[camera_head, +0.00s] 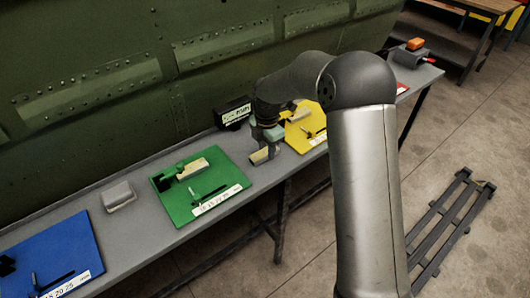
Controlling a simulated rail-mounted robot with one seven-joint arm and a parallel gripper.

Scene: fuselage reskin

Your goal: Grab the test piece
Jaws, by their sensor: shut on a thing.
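My gripper (266,146) is between the green mat (228,176) and the yellow mat (291,139), over the bench. It is shut on a small pale beige piece (259,156), which I take to be the test piece. The piece juts out below the fingers to the lower left and looks tilted. The fingers are small and partly hidden by my wrist. I cannot tell whether the piece touches the bench.
The green mat bears a beige block (192,168) and black tools. A black labelled box (234,114) stands behind my gripper. A grey box (118,196) sits between the green and blue (50,258) mats. The green fuselage (110,70) rises behind the bench.

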